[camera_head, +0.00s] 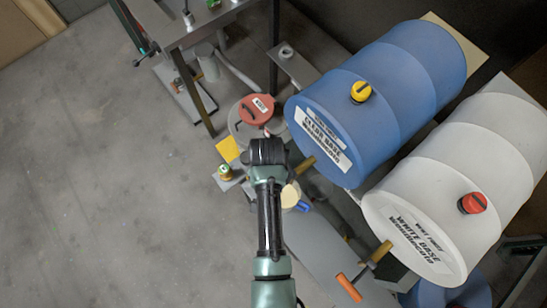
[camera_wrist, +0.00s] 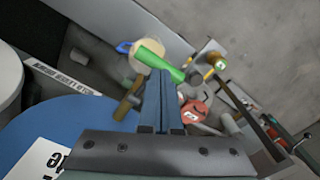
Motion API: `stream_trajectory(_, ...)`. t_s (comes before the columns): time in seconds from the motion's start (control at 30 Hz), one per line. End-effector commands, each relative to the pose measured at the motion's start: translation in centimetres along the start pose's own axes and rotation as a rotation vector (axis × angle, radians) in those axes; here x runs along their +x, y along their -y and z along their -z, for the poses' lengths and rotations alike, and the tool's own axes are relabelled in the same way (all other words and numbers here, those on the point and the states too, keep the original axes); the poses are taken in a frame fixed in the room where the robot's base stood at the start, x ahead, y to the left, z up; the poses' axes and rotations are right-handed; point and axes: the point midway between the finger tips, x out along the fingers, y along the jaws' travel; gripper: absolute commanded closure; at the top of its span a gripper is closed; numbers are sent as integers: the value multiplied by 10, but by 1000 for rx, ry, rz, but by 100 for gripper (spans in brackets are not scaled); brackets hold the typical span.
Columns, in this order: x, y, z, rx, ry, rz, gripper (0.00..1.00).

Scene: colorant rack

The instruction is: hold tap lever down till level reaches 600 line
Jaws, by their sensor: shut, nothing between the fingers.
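My gripper (camera_wrist: 162,78) is shut and empty; its fingertips overlap the lower edge of the green tap lever (camera_wrist: 160,60) in the wrist view. I cannot tell whether they touch it. The brass tap (camera_wrist: 128,97) is left of the fingers; it also shows below the blue drum (camera_head: 385,90) in the head view (camera_head: 304,166). A round cream-coloured vessel with a blue handle (camera_head: 290,196) sits below the tap, partly behind the lever in the wrist view (camera_wrist: 139,66). Its 600 line and level cannot be read. My arm hides the lever and fingertips in the head view.
A white drum (camera_head: 470,170) with an orange tap lever (camera_head: 349,288) lies right of the blue one. A red-lidded can (camera_head: 256,109), a yellow card (camera_head: 228,150) and a small green-topped item (camera_head: 225,172) are close to my wrist. Floor at left is clear.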

Motion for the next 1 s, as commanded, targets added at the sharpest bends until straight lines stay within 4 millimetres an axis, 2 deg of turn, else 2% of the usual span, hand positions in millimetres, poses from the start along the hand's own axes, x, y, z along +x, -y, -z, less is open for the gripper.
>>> stream_trajectory(1.0, 27, 0, 0, 0, 0, 0, 100)
